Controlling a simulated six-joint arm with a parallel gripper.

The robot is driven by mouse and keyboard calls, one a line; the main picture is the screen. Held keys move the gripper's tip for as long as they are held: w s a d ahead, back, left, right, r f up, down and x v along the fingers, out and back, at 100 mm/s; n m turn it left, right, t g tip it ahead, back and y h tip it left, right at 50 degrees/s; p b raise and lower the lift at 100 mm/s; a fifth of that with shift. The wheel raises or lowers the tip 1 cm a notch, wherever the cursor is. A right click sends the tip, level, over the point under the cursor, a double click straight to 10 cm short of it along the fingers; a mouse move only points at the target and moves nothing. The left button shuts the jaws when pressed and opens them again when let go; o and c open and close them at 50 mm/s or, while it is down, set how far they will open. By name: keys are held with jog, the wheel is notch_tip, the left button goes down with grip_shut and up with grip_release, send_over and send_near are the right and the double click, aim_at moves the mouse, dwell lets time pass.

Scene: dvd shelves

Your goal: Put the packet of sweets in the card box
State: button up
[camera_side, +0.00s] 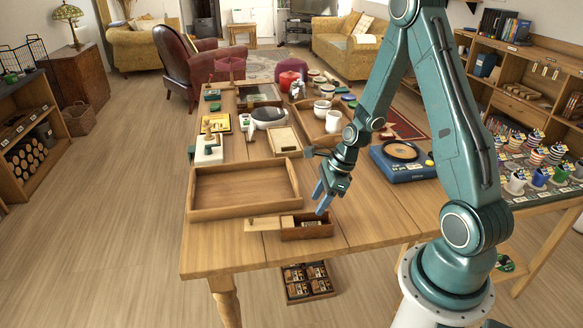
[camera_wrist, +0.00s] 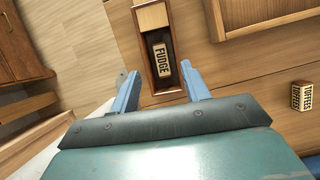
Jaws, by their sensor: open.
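A small brown wooden box (camera_side: 307,231) stands near the table's front edge, its pale sliding lid (camera_side: 262,224) drawn out to the left. The box (camera_wrist: 147,62) also shows in the wrist view, with a dark inside. A packet marked FUDGE (camera_wrist: 160,60) lies inside it. Another small packet marked TOFFEES (camera_wrist: 302,97) stands on the table to the right in the wrist view. My gripper (camera_side: 324,198) is open and empty above the box. In the wrist view its blue fingertips (camera_wrist: 160,74) are apart on either side of the box's near end. I cannot identify a card box.
A large empty wooden tray (camera_side: 245,213) lies behind the small box. Cups, bowls and other items crowd the table's far end. Bare tabletop (camera_side: 365,215) lies right of the small box.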

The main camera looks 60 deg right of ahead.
jog(key=v, duration=1)
jog(key=s+a+r+n+h, duration=0.25)
jog(key=a+r+n, duration=0.55)
jog(key=r+n, duration=0.4)
jog(key=s+a+r+n+t, duration=0.2)
jog(key=s+a+r+n, duration=0.4)
jog(key=s+n, duration=0.4)
jog(key=a+n, duration=0.1)
jog(key=n, duration=0.5)
jog(key=shift+s+r, duration=0.3)
jog(key=shift+r, duration=0.05)
